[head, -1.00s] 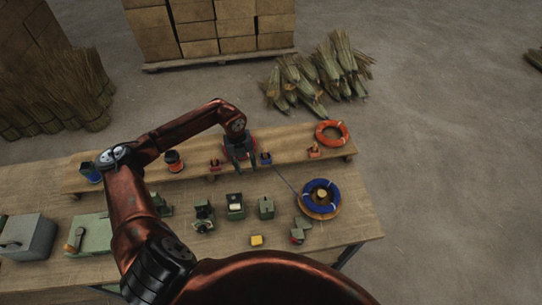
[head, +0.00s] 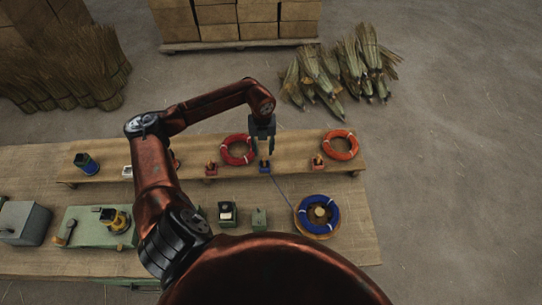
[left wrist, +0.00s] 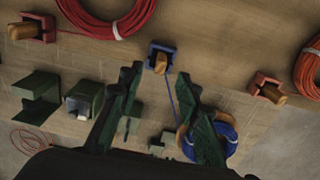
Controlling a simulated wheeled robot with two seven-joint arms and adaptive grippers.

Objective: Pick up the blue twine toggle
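The blue twine toggle is a small wooden peg (left wrist: 160,63) in a blue holder (head: 265,168) on the raised shelf. A thin blue line runs from it towards the blue twine coil (head: 332,220), which lies on a round wooden base. My left gripper (head: 263,150) is just above and behind the toggle in the head view. In the left wrist view its two dark green fingers (left wrist: 158,78) are apart, with the toggle beyond the gap between their tips. Nothing is between the fingers. My right gripper is not in view.
Red-holder toggles (head: 211,168) (head: 318,162) stand on either side of the blue one. A red coil (head: 238,150) and an orange coil (head: 340,145) lie on the shelf (head: 295,150). Green blocks (head: 259,218) stand on the lower bench. A grey box (head: 24,222) is at far left.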

